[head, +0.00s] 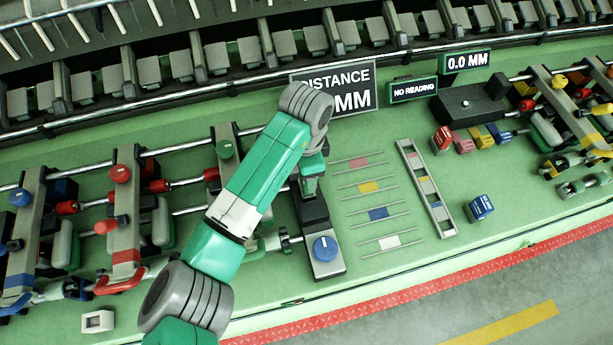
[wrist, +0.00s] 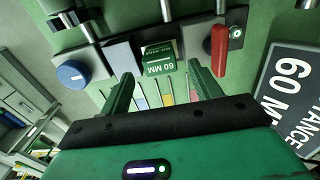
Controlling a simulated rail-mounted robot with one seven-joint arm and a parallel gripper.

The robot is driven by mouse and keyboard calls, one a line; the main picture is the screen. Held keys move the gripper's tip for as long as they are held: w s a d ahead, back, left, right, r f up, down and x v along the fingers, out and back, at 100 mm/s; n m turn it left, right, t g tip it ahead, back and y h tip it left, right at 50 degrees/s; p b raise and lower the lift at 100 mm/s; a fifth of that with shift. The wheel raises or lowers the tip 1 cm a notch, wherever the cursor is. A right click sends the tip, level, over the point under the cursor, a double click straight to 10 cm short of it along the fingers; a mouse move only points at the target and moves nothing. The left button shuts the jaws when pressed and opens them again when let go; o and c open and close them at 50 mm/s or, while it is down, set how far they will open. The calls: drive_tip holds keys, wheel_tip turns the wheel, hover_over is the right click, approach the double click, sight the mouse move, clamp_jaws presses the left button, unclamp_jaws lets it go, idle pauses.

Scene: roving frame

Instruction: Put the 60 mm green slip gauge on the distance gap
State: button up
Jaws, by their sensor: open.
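The green slip gauge (wrist: 160,57), marked 60 MM, sits at the dark bar fixture (wrist: 122,56) in the wrist view, between its blue-knob end and its red-lever end. I cannot tell whether it is fully seated. My gripper (wrist: 160,74) is open, with one finger to each side of the gauge and slightly short of it; no contact shows. In the head view my gripper (head: 311,186) is over the dark fixture (head: 318,215), and my arm hides much of that area. The DISTANCE sign (head: 350,85) is partly covered there; in the wrist view it reads 60 MM (wrist: 290,90).
Displays read 0.0 MM (head: 467,61) and NO READING (head: 413,89). A slotted grey rack (head: 427,188) and a blue gauge block (head: 480,207) stand right of the coloured lanes (head: 378,213). Several small coloured blocks (head: 481,136) line the black unit. Clamps and rods crowd the left.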

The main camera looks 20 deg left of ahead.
wheel_tip(320, 180, up, 7)
drive_tip(key=shift+r, duration=0.15)
drive_tip(key=w+d+r+t+h, duration=0.1)
drive_tip(key=w+d+r+t, duration=0.5)
drive_tip(key=d, duration=0.5)
drive_tip(key=d+r+n+t+h, duration=0.1)
drive_tip(key=d+r+t, duration=0.35)
drive_tip(key=r, duration=0.55)
drive_tip(key=d+r+n+t+h, duration=0.2)
drive_tip(key=d+r+t, duration=0.25)
drive_tip(key=r, duration=0.45)
drive_tip(key=s+a+r+n+t+y, duration=0.2)
drive_tip(key=s+r+t, duration=0.3)
drive_tip(key=s+r, duration=0.4)
drive_tip(key=s+a+r+n+t+y, duration=0.2)
drive_tip(key=s+r+n+t, duration=0.3)
drive_tip(key=s+r, duration=0.4)
drive_tip(key=shift+s+r, duration=0.25)
drive_tip(key=shift+r, duration=0.05)
